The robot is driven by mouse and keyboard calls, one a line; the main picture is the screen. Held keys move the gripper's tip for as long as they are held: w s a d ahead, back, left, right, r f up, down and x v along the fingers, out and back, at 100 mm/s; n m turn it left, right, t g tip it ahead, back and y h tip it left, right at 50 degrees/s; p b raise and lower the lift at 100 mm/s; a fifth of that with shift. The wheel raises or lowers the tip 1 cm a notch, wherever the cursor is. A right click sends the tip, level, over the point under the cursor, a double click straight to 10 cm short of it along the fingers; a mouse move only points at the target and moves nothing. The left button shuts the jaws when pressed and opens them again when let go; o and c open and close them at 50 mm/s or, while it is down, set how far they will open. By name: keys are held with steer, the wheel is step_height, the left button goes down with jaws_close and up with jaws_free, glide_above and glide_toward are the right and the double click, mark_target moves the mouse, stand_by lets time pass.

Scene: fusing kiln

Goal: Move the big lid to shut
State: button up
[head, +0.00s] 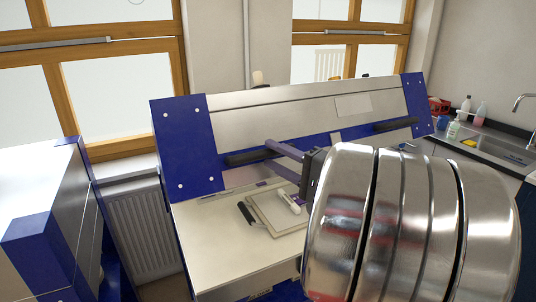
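The big lid (250,122) is a long steel panel with blue ends. It stands raised and tilted above the kiln body (225,240), so the kiln is open. Two black bar handles are on the lid's near face, a left handle (243,159) and a right handle (396,125). My gripper (268,154) is at the right end of the left handle. Its two fingers are apart, one above and one below the handle's level. I cannot tell whether they touch the handle. My arm hides the right part of the kiln.
A pale square board (268,222) with a white item (289,202) and a black-handled tool (246,213) lies on the kiln's surface. Another blue-and-steel unit (45,210) stands at left. A sink (505,150) with bottles is at right. Windows and a radiator (143,235) are behind.

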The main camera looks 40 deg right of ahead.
steer(key=shift+w+a+r, duration=0.1)
steer(key=shift+w+r, duration=0.05)
steer(key=shift+w, duration=1)
steer(key=shift+c, duration=0.3)
jaws_close()
